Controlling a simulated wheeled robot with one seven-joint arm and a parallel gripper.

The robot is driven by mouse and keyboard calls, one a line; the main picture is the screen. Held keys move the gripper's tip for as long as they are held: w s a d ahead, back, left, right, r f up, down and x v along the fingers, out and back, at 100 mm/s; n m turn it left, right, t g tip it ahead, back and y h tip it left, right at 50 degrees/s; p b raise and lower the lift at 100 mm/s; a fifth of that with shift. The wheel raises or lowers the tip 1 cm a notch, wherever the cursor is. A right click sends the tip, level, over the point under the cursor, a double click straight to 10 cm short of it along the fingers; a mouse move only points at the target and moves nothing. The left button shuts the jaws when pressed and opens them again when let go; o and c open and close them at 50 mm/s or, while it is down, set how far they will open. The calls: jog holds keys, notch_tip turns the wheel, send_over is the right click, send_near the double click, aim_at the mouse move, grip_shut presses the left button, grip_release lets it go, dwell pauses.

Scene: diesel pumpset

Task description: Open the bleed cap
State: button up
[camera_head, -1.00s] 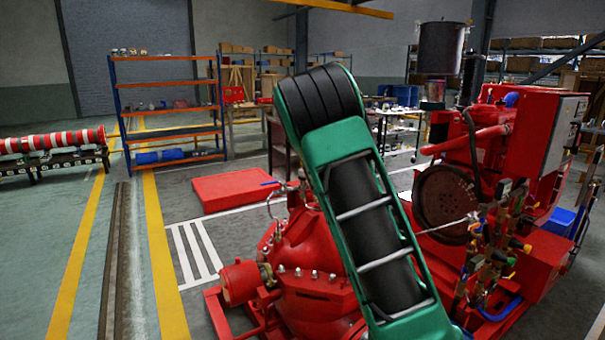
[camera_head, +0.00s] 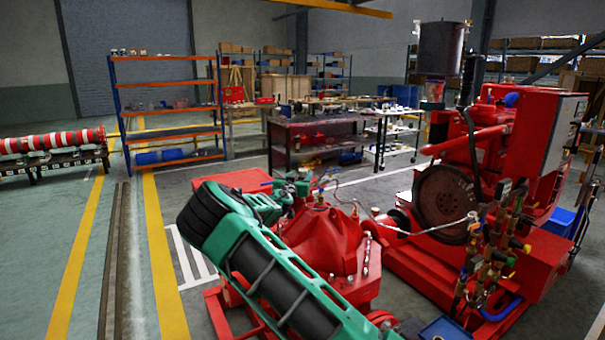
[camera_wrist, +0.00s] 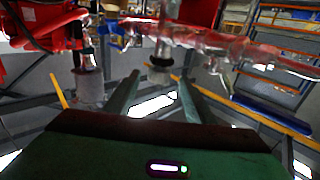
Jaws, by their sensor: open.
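In the wrist view, the two fingers of my gripper (camera_wrist: 157,80) are apart. A small pale metal fitting with a dark band (camera_wrist: 160,64) appears between and beyond the fingertips; it may be the bleed cap, but I cannot tell for sure. I cannot tell whether the fingers touch it. In the head view, my green arm bends over the red pump casing (camera_head: 325,238), and its wrist end is just above and behind the casing top. The fingertips are too small to make out there.
A grey cylindrical fitting (camera_wrist: 88,85) and a red pipe (camera_wrist: 235,48) lie close to the fingers. In the head view, a thin pipe (camera_head: 420,232) runs right from the pump past the flywheel (camera_head: 445,203). A dark workbench (camera_head: 318,142) stands behind.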

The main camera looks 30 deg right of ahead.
jog(key=x, duration=0.8)
jog(key=shift+w+d+f, duration=0.1)
jog(key=shift+w+d, duration=0.05)
jog(key=shift+d, duration=0.05)
